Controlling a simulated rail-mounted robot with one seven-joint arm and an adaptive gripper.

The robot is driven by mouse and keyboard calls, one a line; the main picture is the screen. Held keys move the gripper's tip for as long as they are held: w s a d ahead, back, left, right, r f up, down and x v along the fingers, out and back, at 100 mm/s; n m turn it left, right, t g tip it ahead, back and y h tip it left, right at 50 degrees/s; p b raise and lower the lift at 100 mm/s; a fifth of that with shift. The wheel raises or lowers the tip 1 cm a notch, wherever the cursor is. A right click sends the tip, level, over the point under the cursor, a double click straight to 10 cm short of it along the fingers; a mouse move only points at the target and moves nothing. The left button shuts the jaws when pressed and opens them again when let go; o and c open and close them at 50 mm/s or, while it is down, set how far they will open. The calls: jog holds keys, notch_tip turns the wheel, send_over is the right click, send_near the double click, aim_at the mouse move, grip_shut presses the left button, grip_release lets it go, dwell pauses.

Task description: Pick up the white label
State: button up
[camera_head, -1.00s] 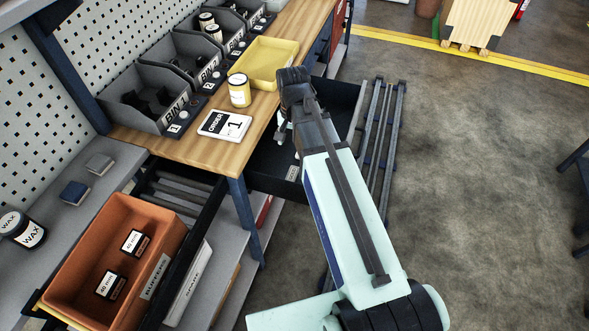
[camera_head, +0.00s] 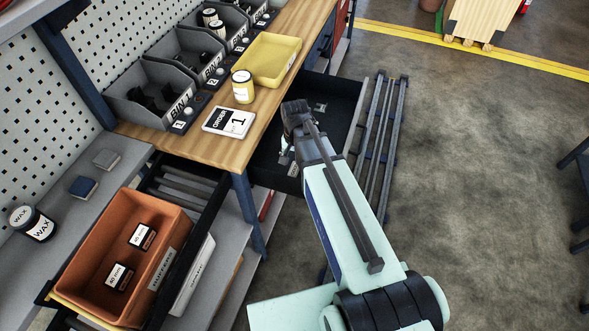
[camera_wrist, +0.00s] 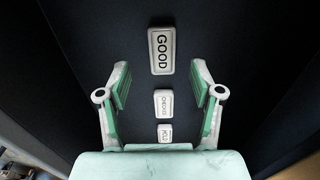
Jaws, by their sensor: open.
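Three white labels lie on the dark drawer floor in the wrist view. The largest-looking one, reading GOOD (camera_wrist: 161,50), lies just beyond my fingertips. A smaller middle label (camera_wrist: 163,103) and the smallest label (camera_wrist: 165,133) lie in line below it, in view between my fingers; their print is too small to read surely. My gripper (camera_wrist: 160,68) is open and empty, its fingers spread on both sides of the row. In the head view my arm reaches over the open black drawer (camera_head: 340,103), hiding part of it. A small pale item (camera_head: 319,107) shows on its floor.
The drawer walls surround my gripper. An orange crate (camera_head: 165,225) stands at lower left.

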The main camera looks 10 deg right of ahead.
aim_at(295, 169)
jog(key=shift+w+f+p, duration=0.15)
jog(key=shift+f+p, duration=0.45)
jog(key=shift+f, duration=0.7)
jog(key=shift+w+f+p, duration=0.15)
jog(key=shift+f+p, duration=0.45)
jog(key=shift+f, duration=0.7)
jog(key=shift+c, duration=0.3)
jog(key=c, duration=0.9)
